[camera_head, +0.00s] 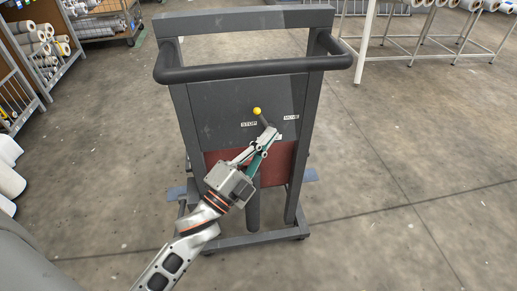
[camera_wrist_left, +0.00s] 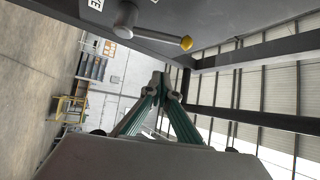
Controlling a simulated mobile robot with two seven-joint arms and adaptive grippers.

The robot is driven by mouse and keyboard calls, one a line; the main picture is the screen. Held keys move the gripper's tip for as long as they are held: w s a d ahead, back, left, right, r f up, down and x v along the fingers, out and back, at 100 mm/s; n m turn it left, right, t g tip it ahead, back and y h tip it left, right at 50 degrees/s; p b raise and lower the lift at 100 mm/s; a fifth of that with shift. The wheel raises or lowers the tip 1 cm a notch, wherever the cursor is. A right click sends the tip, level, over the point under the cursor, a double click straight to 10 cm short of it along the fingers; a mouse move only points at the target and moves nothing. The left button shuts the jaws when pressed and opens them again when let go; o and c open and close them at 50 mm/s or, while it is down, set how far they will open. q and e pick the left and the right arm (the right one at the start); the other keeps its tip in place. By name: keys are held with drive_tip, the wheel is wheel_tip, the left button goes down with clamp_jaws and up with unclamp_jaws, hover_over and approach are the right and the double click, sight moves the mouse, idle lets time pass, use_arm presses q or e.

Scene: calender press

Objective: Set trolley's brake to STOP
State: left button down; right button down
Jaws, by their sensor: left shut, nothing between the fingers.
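The dark grey trolley (camera_head: 188,110) stands upright with its panel facing me. On the panel are a STOP label (camera_head: 249,124) at the left and a MOVE label (camera_head: 291,117) at the right. The brake lever's yellow knob (camera_head: 257,111) sticks up between them, nearer STOP. The wrist view shows the knob (camera_wrist_left: 186,43) and the lever's round hub (camera_wrist_left: 125,20). My left gripper (camera_head: 270,136) is shut and empty, just below the lever; its fingertips (camera_wrist_left: 160,84) appear apart from the lever. They partly hide the lever's base in the head view. My right gripper is not in view.
The trolley's black handle bar (camera_head: 240,69) crosses above the panel. A rack of rolls (camera_head: 40,45) stands at the back left, and a white-framed roll stand (camera_head: 430,45) at the back right. The concrete floor (camera_head: 410,150) to the right of the trolley is clear.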

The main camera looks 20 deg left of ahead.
sight(265, 122)
use_arm(q)
drive_tip(key=shift+w+a+f+b, duration=0.1)
drive_tip(key=shift+w+a+b, duration=0.05)
drive_tip(key=shift+w+a, duration=0.4)
drive_tip(key=shift+w+a+r+b, duration=0.15)
drive_tip(key=shift+w+a, duration=0.15)
drive_tip(key=shift+w, duration=0.4)
drive_tip(key=shift+w+a+f+b, duration=0.15)
drive_tip(key=shift+w+a, duration=0.3)
drive_tip(key=shift+w, duration=0.2)
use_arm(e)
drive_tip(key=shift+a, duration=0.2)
